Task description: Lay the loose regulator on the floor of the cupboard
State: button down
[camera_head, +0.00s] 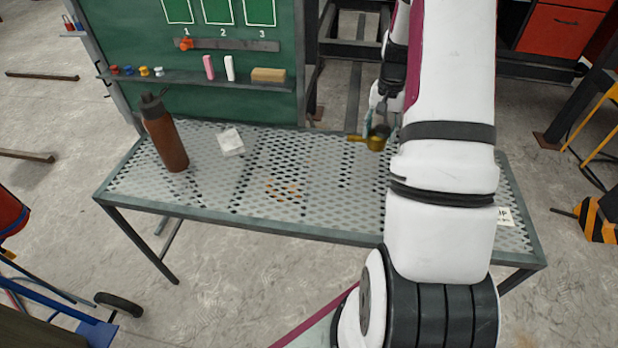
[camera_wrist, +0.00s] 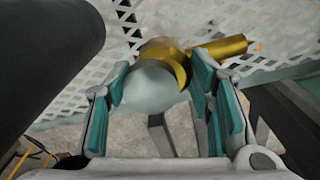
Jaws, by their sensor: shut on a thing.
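The regulator (camera_head: 376,143) is a brass-coloured piece with a side stem that points left in the head view. It shows at the end of my arm, over the right part of the mesh table. In the wrist view the regulator (camera_wrist: 219,49) has a rounded grey end and a brass collar and stem. My gripper (camera_wrist: 160,85) is shut on it, with the teal pads on either side of the grey end. In the head view my gripper (camera_head: 380,115) is partly hidden behind my arm. I cannot make out an open cupboard in either view.
The mesh table (camera_head: 330,190) bears a brown bottle (camera_head: 167,140) and a white packet (camera_head: 230,141) on the left. A green board (camera_head: 200,50) with a shelf (camera_head: 190,80) of small items stands behind. A red cabinet (camera_head: 558,28) is at the far right. The table's middle is clear.

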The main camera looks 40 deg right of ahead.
jog(key=shift+s+d+r, duration=0.1)
jog(key=shift+s+d, duration=0.1)
jog(key=shift+d, duration=0.3)
jog(key=w+a, duration=0.1)
jog(key=a, duration=0.4)
jog(key=a+f+b, duration=0.1)
jog(key=a, duration=0.4)
jog(key=w+a, duration=0.1)
jog(key=a, duration=0.4)
jog(key=shift+w+a+f, duration=0.1)
jog(key=shift+w+f, duration=0.05)
jog(key=shift+w, duration=0.2)
jog(key=shift+f+b, duration=0.6)
jog(key=shift+f, duration=1.15)
jog(key=shift+f, duration=0.15)
jog(key=c, duration=0.7)
grip_release()
jog(key=shift+c, duration=0.2)
